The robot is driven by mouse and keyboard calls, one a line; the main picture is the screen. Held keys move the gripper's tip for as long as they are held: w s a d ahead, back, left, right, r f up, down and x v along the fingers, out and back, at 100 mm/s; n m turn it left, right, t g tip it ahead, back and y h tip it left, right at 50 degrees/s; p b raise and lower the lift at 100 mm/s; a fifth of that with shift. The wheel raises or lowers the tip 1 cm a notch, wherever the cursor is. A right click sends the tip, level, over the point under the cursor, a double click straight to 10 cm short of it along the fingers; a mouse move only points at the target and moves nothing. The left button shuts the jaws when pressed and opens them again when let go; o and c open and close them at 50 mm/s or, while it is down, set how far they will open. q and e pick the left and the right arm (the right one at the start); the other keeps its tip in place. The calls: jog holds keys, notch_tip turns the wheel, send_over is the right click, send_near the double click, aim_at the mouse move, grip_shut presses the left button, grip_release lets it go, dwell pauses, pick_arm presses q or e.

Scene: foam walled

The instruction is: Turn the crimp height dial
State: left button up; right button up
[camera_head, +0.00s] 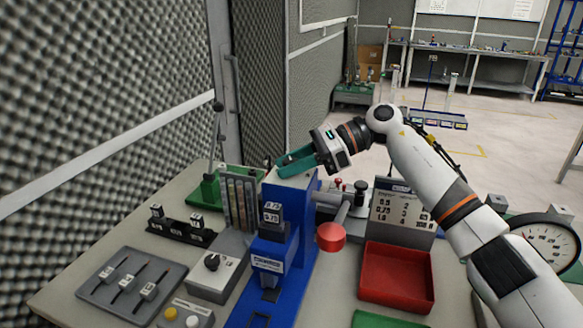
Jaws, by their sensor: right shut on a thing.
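The blue crimp press (297,212) stands at the middle of the bench, with small number plates (272,213) on its front. My right gripper (284,167) reaches in from the right over the top of the press. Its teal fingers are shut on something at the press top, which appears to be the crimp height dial. The fingers hide the dial, so its setting cannot be read. My left gripper is not in view.
A red-knobbed lever (330,237) sticks out right of the press. A number chart (402,212) stands behind a red tray (397,278). A black-knobbed control box (214,277) and a grey tool tray (130,287) lie left. A foam wall (90,90) bounds the left side.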

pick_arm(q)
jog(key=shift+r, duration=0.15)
pick_arm(e)
jog(key=shift+n+g, duration=1.1)
jog(key=shift+g, duration=0.2)
jog(key=shift+h, duration=0.3)
jog(key=o, duration=1)
jog(key=shift+c, duration=0.2)
